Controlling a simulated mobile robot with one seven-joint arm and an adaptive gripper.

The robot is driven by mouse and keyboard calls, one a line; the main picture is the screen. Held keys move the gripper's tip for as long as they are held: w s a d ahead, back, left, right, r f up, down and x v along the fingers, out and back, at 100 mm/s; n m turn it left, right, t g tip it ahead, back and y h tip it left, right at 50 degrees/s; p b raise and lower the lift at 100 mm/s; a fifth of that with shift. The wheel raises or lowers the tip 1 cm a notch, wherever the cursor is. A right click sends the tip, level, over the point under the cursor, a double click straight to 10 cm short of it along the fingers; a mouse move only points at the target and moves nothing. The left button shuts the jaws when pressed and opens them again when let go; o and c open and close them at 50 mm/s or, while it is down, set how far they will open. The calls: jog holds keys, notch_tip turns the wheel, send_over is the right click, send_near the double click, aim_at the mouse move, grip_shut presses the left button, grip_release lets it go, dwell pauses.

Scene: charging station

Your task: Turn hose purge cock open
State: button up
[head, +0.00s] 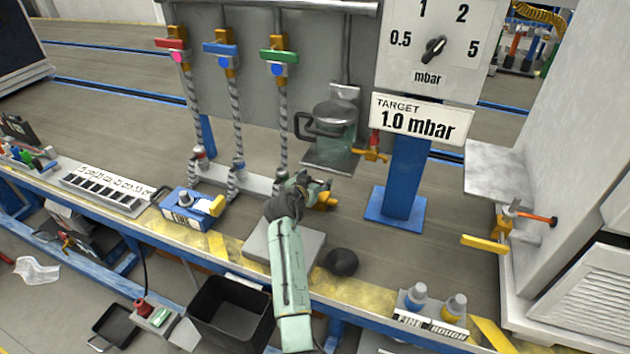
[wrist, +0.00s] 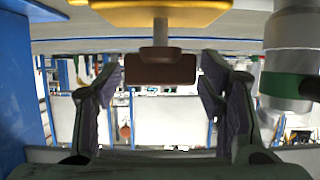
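The likely hose purge cock (head: 371,154) is the small brass-yellow fitting with a red handle, between the metal canister and the blue post. My gripper (head: 318,188) is in front of it and to its left in the head view. In the wrist view, the open fingers (wrist: 165,95) stand left and right of a dark red handle (wrist: 160,68). A grey stem joins this handle to a yellow body (wrist: 160,12) at the top edge. I see gaps between both fingers and the handle. How near the fingertips are in depth is unclear.
The canister (head: 335,125) stands close to the cock; the blue post (head: 402,180) carries a dial and a sign reading "TARGET 1.0 mbar". Three hoses with red, blue and green handles (head: 279,56) hang at left. Another yellow-handled valve (head: 485,244) is at right. Two bottles (head: 435,302) stand in front.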

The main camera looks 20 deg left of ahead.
jog(key=c, duration=0.9)
jog(key=shift+c, duration=0.2)
